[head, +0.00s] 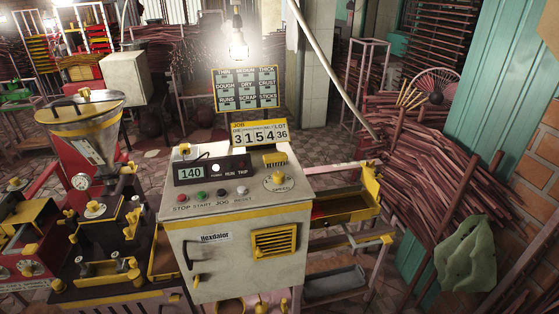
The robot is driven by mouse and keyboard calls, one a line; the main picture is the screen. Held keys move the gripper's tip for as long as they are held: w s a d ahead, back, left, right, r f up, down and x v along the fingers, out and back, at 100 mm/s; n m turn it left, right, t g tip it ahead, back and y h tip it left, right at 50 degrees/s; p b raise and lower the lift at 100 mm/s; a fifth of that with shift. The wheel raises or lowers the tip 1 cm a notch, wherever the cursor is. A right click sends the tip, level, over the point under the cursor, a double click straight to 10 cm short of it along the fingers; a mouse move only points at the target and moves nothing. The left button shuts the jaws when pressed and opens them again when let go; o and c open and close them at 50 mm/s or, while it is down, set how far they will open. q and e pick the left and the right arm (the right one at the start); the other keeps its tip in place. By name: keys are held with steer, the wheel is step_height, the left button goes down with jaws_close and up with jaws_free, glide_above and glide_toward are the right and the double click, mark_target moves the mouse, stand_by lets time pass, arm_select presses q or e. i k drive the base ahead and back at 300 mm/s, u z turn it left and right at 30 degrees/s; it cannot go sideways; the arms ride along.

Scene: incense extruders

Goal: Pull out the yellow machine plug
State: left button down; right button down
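The pale control cabinet (237,220) with yellow trim stands in the middle of the head view. A yellow ribbed block (275,159) sits on its sloped top, right of the display (212,170) reading 140; it may be the plug, but I cannot tell for sure. A round yellow speed dial (280,181) lies just below it. A small yellow-topped piece (185,149) is at the top left of the cabinet. No cord or socket shows clearly. Neither of my grippers is in view.
An extruder with a metal hopper (85,117) and gauge stands close left of the cabinet. A yellow-edged tray rack (347,205) is at its right. Bundles of sticks (440,170) and a green sack (466,255) fill the right. A number sign (260,134) stands behind the panel.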

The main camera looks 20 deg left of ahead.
mark_target(183, 148)
steer(key=u, duration=0.95)
steer(key=k, duration=1.3)
steer(key=u, duration=0.4)
steer(key=i, duration=0.25)
steer(key=u, duration=1)
steer(key=i, duration=1.7)
steer(key=z, duration=0.95)
steer(key=i, duration=0.45)
steer(key=z, duration=0.6)
